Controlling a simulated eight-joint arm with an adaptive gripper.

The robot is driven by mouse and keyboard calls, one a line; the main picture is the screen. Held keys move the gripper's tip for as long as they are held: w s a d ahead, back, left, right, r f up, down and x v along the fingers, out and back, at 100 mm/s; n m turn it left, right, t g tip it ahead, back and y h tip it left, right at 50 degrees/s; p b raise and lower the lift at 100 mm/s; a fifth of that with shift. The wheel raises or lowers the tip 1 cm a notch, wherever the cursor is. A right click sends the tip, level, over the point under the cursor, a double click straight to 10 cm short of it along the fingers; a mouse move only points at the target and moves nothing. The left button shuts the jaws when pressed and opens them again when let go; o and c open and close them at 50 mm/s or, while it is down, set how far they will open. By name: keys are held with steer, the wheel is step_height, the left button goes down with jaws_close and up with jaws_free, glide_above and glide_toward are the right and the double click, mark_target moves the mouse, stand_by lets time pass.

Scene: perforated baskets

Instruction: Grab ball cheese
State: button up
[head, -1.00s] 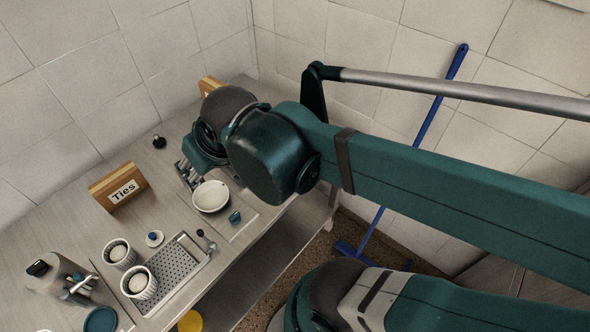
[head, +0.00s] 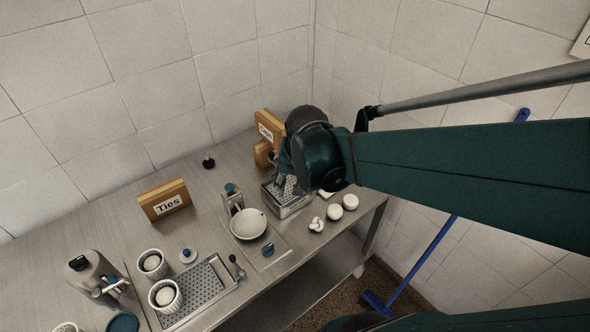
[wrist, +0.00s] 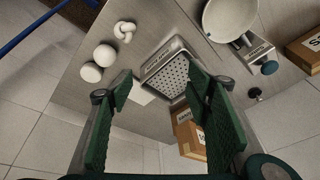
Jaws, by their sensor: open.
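Two smooth white balls, which look like ball cheese, lie side by side near the right edge of the table, (head: 335,212) and (head: 350,202). They also show at the left of the wrist view, (wrist: 104,55) and (wrist: 91,72). A knotted white piece (head: 317,225) lies just left of them. My gripper (wrist: 158,84) is open and empty, with its two green fingers spread. In the head view it is over a perforated metal basket (head: 290,211), behind and left of the balls. The arm partly hides the basket there.
A white bowl (head: 248,236) stands left of the knotted piece. Wooden sign blocks, one reading "Ties" (head: 165,200), stand towards the wall. A flat perforated tray (head: 207,300) and white cups (head: 164,309) are at front left. The table's front edge is close to the balls.

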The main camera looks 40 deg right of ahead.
mark_target(335, 207)
steer(key=s+d+f+m+g, duration=0.1)
steer(key=d+f+m, duration=0.1)
steer(key=d, duration=0.1)
steer(key=s+d+f+m+g, duration=0.1)
steer(key=s+d+f+m, duration=0.1)
steer(key=d+f, duration=0.1)
steer(key=s+d+f+m, duration=0.1)
steer(key=d+f, duration=0.2)
steer(key=d, duration=0.1)
steer(key=shift+s+d+m+g, duration=0.3)
steer(key=shift+s+m+g, duration=0.1)
steer(key=shift+s+d+f+m, duration=0.3)
steer(key=shift+f, duration=0.05)
steer(key=shift+f, duration=0.1)
steer(key=shift+d+f, duration=0.2)
steer(key=shift+f, duration=0.95)
steer(key=shift+f, duration=0.1)
steer(key=shift+w+d+f+b, duration=0.1)
steer(key=shift+d+f+b, duration=0.1)
steer(key=shift+f, duration=0.65)
steer(key=shift+w+d+f+b, duration=0.1)
steer(key=shift+f+b, duration=0.1)
steer(key=shift+f, duration=0.6)
steer(key=shift+d+f+b, duration=0.1)
steer(key=shift+f+b, duration=0.1)
steer(key=shift+f, duration=0.65)
steer(key=c, duration=1)
